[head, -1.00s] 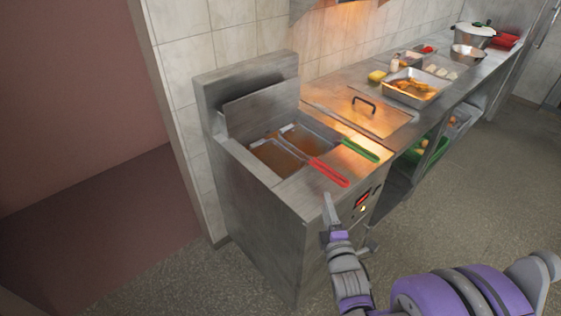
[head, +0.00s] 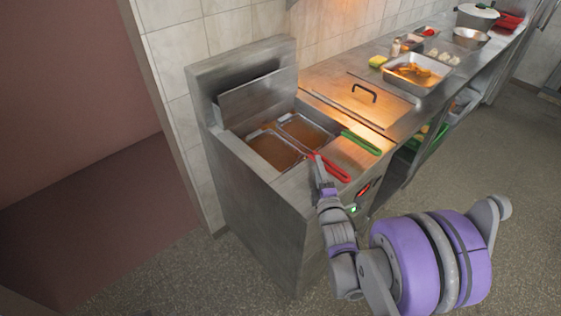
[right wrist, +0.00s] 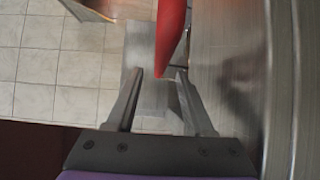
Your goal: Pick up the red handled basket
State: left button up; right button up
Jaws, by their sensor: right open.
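The red handle (head: 336,172) belongs to the left basket (head: 272,149), which sits in the fryer. My right gripper (head: 319,164) is at the red handle in the head view, partly covering it. In the right wrist view my right gripper (right wrist: 160,78) is open, and the tip of the red handle (right wrist: 169,40) lies ahead of and between the finger tips. I cannot tell whether the fingers touch the handle. My left gripper is not in view.
A green-handled basket (head: 306,131) sits beside it, its green handle (head: 361,142) to the right. The fryer (head: 262,210) has a raised back. A lidded counter section (head: 342,95) and a food tray (head: 414,76) lie right of it. Open floor is in front.

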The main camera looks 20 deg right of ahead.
jog(key=x, duration=0.4)
jog(key=shift+w+d+p, duration=0.15)
jog(key=shift+w+p, duration=0.05)
jog(key=shift+p, duration=0.15)
jog(key=shift+s+r, duration=0.1)
jog(key=shift+c, duration=0.4)
grip_shut()
dwell(0.5)
